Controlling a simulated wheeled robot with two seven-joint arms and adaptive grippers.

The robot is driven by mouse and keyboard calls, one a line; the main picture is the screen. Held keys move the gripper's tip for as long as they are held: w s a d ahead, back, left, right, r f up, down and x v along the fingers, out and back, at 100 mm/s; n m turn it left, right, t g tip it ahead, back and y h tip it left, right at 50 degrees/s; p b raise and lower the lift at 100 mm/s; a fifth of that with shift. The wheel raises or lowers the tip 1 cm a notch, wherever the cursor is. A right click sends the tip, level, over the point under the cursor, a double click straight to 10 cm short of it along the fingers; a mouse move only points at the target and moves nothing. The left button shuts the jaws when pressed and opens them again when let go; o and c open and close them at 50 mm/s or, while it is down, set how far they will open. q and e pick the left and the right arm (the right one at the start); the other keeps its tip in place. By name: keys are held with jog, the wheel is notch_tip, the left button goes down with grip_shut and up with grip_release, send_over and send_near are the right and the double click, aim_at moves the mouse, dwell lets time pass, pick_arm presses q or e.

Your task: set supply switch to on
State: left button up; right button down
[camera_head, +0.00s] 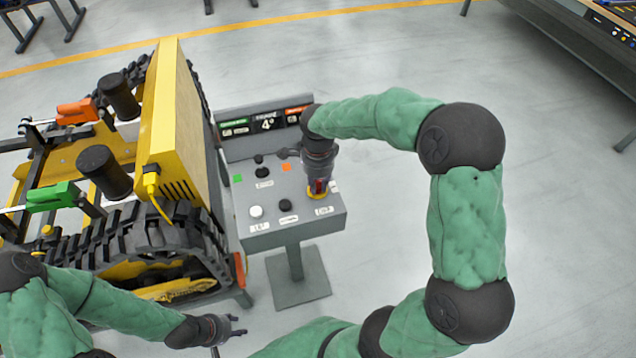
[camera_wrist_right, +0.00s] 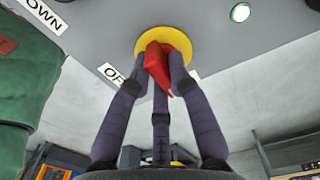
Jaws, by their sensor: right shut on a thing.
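The supply switch is a red handle (camera_wrist_right: 157,62) on a round yellow plate (camera_wrist_right: 176,41), set in the grey control panel (camera_head: 258,190). In the head view only a little red and the yellow rim (camera_head: 316,195) show at the panel's right side. My right gripper (camera_head: 318,183) reaches down from above with its fingers around the red handle, shut on it; it also shows in the wrist view (camera_wrist_right: 160,75). The handle is turned at a slant. A label starting "OF" is partly hidden by a finger. My left gripper (camera_head: 238,327) is open and empty, low in the head view, away from the panel.
The panel also has a white button (camera_head: 256,211), a black knob (camera_head: 285,205) and a display (camera_head: 266,123) behind. A yellow tracked carrier (camera_head: 172,120) stands close on the left, with green (camera_head: 52,197) and orange (camera_head: 77,110) handles. The floor right of the panel is clear.

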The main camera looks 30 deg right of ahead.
aim_at(318, 183)
jog(key=c, duration=1.1)
grip_release()
jog(key=shift+c, duration=0.2)
jog(key=shift+r, duration=0.1)
notch_tip(318, 183, up, 12)
